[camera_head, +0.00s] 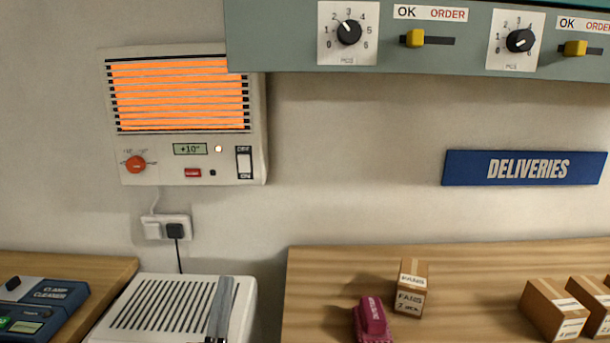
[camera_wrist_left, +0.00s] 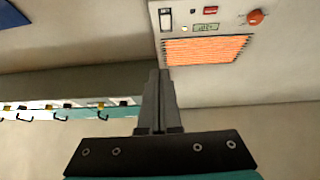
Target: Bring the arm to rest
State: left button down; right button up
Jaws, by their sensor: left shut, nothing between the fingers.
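My left gripper (camera_head: 225,281) shows at the bottom of the head view, its grey fingers pointing up in front of the white slatted unit. In the left wrist view its fingers (camera_wrist_left: 159,74) are pressed together with nothing between them. The rest of the left arm is out of the head view. My right gripper is in neither view.
A wall heater (camera_head: 185,164) with glowing orange slats hangs at upper left; it appears upside down in the wrist view (camera_wrist_left: 182,27). The white slatted unit (camera_head: 245,300) stands below. A wooden table (camera_head: 320,290) carries cartons (camera_head: 411,287) and a magenta object (camera_head: 371,318). A grey-green shelf panel (camera_head: 285,40) overhangs above.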

pick_arm(q)
jog(key=s+f+m+g+h, duration=0.1)
jog(key=s+f+g, duration=0.2)
jog(key=f+g, duration=0.35)
jog(key=s+f+g, duration=0.3)
jog(key=f+g, duration=0.2)
jog(key=f, duration=0.2)
jog(key=s+a+f+g+y, duration=0.1)
jog(key=s+f+g, duration=0.3)
jog(key=s, duration=0.6)
jog(key=s+a+f+g+y, duration=0.1)
jog(key=s+a+f+g, duration=0.1)
jog(key=s+g, duration=0.6)
jog(key=s+f+t, duration=0.1)
jog(key=s+f, duration=0.2)
jog(key=f, duration=0.9)
jog(key=s+f, duration=0.2)
jog(key=f, duration=1)
jog(key=s+a+f+g, duration=0.1)
jog(key=s+a+f, duration=0.1)
jog(key=s+f, duration=1)
jog(key=s, duration=0.2)
jog(key=shift+s+m, duration=0.3)
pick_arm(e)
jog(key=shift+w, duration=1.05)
pick_arm(q)
jog(key=shift+a, duration=0.1)
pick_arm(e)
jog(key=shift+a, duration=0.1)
